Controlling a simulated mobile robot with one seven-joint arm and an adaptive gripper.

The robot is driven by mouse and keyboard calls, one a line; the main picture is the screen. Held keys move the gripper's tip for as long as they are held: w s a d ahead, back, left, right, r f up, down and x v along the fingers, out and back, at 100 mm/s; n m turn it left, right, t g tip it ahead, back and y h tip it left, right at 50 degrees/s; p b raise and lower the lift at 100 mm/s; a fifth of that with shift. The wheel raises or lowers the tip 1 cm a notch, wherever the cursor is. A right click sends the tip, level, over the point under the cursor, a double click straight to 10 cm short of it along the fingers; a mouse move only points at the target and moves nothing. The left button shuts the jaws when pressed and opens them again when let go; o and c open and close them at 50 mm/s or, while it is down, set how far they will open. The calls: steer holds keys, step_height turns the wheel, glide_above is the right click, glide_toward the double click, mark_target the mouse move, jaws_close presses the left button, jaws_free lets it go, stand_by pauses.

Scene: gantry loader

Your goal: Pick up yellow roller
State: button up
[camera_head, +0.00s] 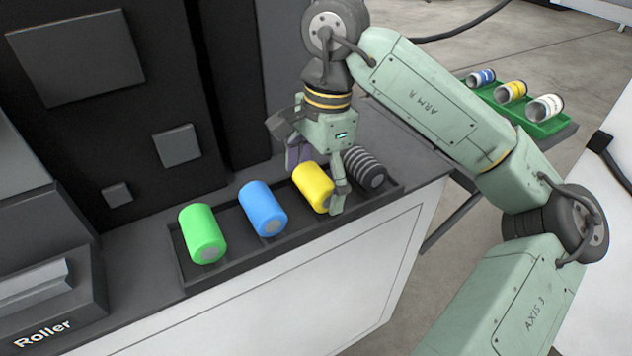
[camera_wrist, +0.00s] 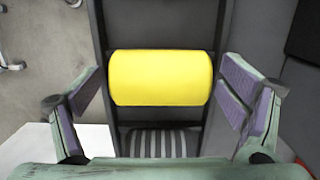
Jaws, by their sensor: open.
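The yellow roller (camera_head: 312,187) lies in a dark divided tray (camera_head: 226,279), between the blue roller and the dark striped roller. In the wrist view the yellow roller (camera_wrist: 160,78) lies crosswise between my open fingers, with a gap at each end. My gripper (camera_head: 318,182) is right over the yellow roller, its fingers reaching down toward the roller's two ends; it also shows in the wrist view (camera_wrist: 163,100). The near finger covers a little of the roller in the head view. The gripper holds nothing.
In the same tray lie a green roller (camera_head: 201,234), a blue roller (camera_head: 263,209) and a dark striped roller (camera_head: 365,169), which is close beside my gripper. A dark machine panel (camera_head: 80,60) stands behind. A green tray (camera_head: 545,125) with cans is at right.

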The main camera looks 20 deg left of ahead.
steer(key=c, duration=1.3)
steer(key=shift+c, duration=0.2)
